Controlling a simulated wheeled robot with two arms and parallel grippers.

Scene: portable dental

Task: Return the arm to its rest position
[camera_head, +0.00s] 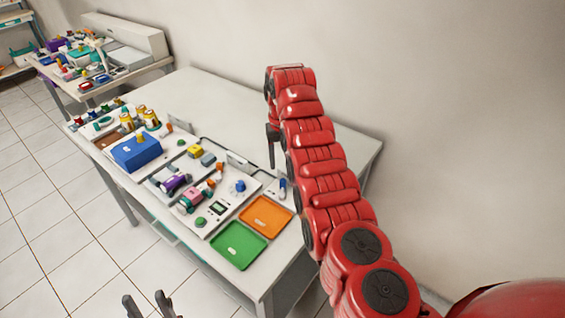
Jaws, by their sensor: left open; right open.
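My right arm (320,165) is red and segmented. It comes in from the lower right and stretches over the right part of the white table (205,90). My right gripper (272,147) hangs at its far end, dark and partly hidden by the arm. It points down above the table behind the dental kit and holds nothing that I can see. My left gripper (146,299) shows only as two dark fingertips at the bottom edge, spread apart with nothing between them, over the floor in front of the table. The rest of my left arm is out of view.
A green tray (238,246) and an orange tray (266,216) lie at the table's near right end. A blue box (136,152) and several small coloured parts sit on white panels to their left. The table's back is clear. A second cluttered table stands far left.

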